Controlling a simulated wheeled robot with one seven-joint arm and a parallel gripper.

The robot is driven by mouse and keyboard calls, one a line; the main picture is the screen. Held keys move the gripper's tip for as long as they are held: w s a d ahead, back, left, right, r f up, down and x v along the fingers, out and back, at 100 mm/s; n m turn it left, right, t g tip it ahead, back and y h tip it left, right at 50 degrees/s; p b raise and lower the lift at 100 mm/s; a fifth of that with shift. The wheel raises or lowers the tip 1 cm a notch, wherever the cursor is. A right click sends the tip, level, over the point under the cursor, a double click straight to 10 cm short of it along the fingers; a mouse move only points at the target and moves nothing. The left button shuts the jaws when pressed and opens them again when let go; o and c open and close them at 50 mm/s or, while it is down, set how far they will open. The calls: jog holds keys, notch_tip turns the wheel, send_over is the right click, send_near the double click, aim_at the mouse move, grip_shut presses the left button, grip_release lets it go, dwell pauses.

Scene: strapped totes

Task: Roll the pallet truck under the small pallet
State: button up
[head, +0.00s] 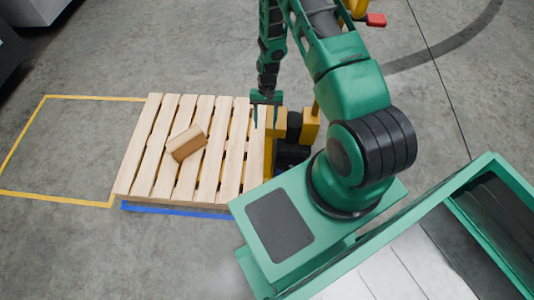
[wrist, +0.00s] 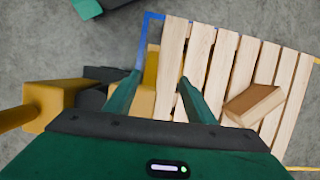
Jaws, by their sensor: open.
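The small wooden pallet (head: 150,150) lies flat on the floor at left of centre in the head view. The wrist view shows its slats (wrist: 200,62). The yellow and black pallet truck (head: 310,124) stands at the pallet's right end, partly hidden by my arm. Yellow parts of it (wrist: 45,98) show in the wrist view, close against the pallet's edge. How far its forks reach under the slats cannot be told. My gripper (head: 266,122) is open above where truck and pallet meet. Its two fingers (wrist: 159,77) are apart, with nothing visibly held.
A brown box (head: 187,143) rests on the pallet. A yellow floor outline (head: 22,140) encloses bare floor at left, and a blue line (head: 175,209) runs along the pallet's near side. A red-tipped yellow part (head: 376,19) shows beyond my arm. Dark objects stand at the upper left.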

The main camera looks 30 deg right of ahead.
send_near(267, 153)
jog(key=f, duration=0.1)
jog(key=w+d+f, duration=0.1)
jog(key=shift+w+d+f+m+g, duration=0.1)
jog(key=shift+w+f+m+g, duration=0.2)
jog(key=shift+w+f, duration=0.05)
jog(key=x, duration=1)
jog(key=shift+a+f, duration=0.2)
grip_shut()
